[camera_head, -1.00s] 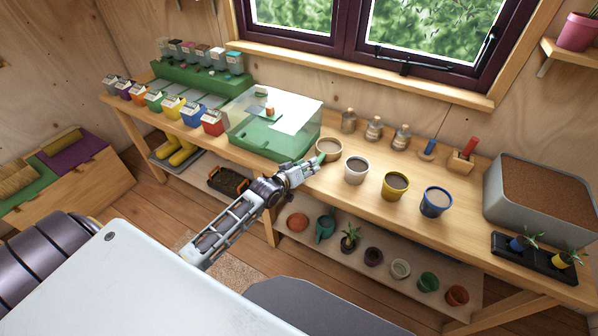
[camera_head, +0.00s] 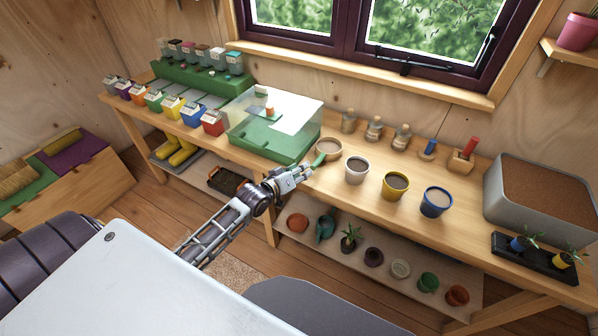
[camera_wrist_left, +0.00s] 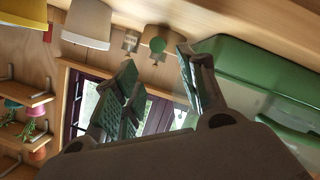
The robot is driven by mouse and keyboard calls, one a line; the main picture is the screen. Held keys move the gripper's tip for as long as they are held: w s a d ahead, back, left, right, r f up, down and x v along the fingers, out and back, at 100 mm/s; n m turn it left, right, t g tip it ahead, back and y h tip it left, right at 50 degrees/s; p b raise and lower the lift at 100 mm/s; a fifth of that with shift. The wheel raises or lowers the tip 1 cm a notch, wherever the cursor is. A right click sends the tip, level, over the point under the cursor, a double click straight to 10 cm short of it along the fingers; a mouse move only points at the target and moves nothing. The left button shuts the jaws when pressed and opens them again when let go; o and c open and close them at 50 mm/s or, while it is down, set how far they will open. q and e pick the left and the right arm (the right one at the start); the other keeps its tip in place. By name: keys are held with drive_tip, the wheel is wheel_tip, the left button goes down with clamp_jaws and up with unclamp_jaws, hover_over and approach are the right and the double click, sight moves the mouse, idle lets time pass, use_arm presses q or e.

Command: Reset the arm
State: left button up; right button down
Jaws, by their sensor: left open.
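My left arm reaches in from the lower left in the head view. My left gripper (camera_head: 316,166) is open at the front edge of the workbench, in front of the tan pot (camera_head: 329,148). In the left wrist view, the left gripper (camera_wrist_left: 155,85) has its two green-padded fingers apart with nothing between them. The green propagator box with a clear lid (camera_head: 270,143) stands just behind and left of the gripper; its green side (camera_wrist_left: 250,65) fills the right of the wrist view. My right gripper does not show.
A white pot (camera_head: 356,171), a yellow pot (camera_head: 395,186) and a blue pot (camera_head: 436,202) stand right of the gripper. A grey soil bin (camera_head: 540,195) is at the far right. The lower shelf (camera_head: 335,240) holds several small pots. Open floor lies before the bench.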

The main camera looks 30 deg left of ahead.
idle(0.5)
use_arm(q)
drive_tip(key=s+d+f+m+g+y, duration=0.15)
drive_tip(key=s+g, duration=0.25)
drive_tip(key=s, duration=0.5)
drive_tip(key=s+d+f+m+g, duration=0.1)
drive_tip(key=s+d+m+g, duration=0.2)
drive_tip(key=s, duration=0.5)
drive_tip(key=s+d+f+m+g+y, duration=0.1)
drive_tip(key=s+d+m+g, duration=0.2)
drive_tip(key=s, duration=0.6)
wheel_tip(320, 180, down, 34)
drive_tip(key=s+a+g, duration=0.1)
drive_tip(key=s+g, duration=0.1)
drive_tip(key=s, duration=0.1)
drive_tip(key=s+a+f, duration=0.2)
drive_tip(key=s+f, duration=0.7)
drive_tip(key=s, duration=0.2)
drive_tip(key=s+a+f+g, duration=0.1)
drive_tip(key=s+a+f, duration=0.1)
drive_tip(key=s+f, duration=0.8)
drive_tip(key=shift+s, duration=0.35)
